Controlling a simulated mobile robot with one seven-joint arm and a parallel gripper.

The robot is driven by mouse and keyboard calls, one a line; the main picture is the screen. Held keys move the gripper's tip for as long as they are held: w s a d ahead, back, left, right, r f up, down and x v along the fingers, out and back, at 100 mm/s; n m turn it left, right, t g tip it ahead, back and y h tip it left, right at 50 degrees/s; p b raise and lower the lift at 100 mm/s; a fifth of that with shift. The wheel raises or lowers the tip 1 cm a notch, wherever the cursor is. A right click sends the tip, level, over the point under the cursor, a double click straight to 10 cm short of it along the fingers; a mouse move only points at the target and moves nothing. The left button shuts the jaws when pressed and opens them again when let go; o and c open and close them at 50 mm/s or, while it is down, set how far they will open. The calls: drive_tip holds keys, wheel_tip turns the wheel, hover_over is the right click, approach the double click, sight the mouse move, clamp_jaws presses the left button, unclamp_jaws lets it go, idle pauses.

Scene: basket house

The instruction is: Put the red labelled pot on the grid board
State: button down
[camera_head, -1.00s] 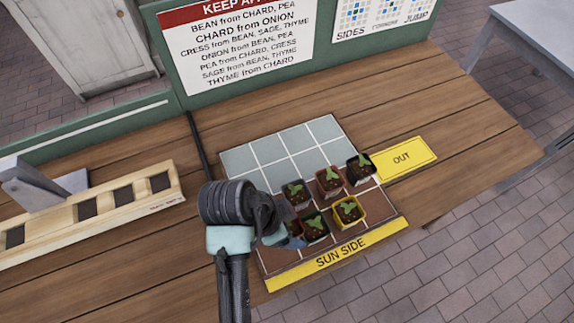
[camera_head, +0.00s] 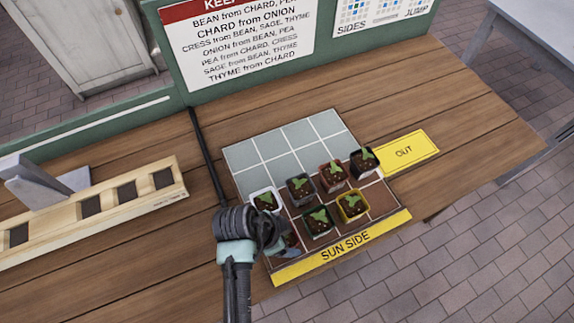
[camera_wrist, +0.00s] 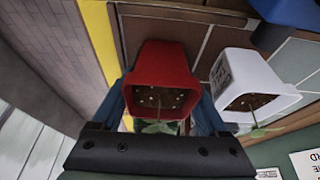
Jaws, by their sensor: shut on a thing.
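The red pot (camera_wrist: 165,75) is between my gripper's blue fingers in the wrist view, its soil and green seedling facing the camera. No label shows on its visible side. My gripper (camera_head: 283,240) is shut on it, over the near left corner of the grid board (camera_head: 268,148). In the head view my wrist hides most of the pot. I cannot tell whether its base touches the board. A white pot (camera_head: 265,201) stands on the cell behind it; in the wrist view this white pot (camera_wrist: 250,82) is just right of the red one, apart from it.
Slate (camera_head: 300,190), brown (camera_head: 333,178), black (camera_head: 364,161), green (camera_head: 319,222) and yellow (camera_head: 351,206) pots stand on the board. The back grey cells are bare. A yellow SUN SIDE strip (camera_head: 342,248) edges the front. A wooden rack (camera_head: 95,212) lies left, an OUT card (camera_head: 404,152) right.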

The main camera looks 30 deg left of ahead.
unclamp_jaws()
drive_tip(key=shift+f, duration=0.15)
drive_tip(key=v, duration=1.2)
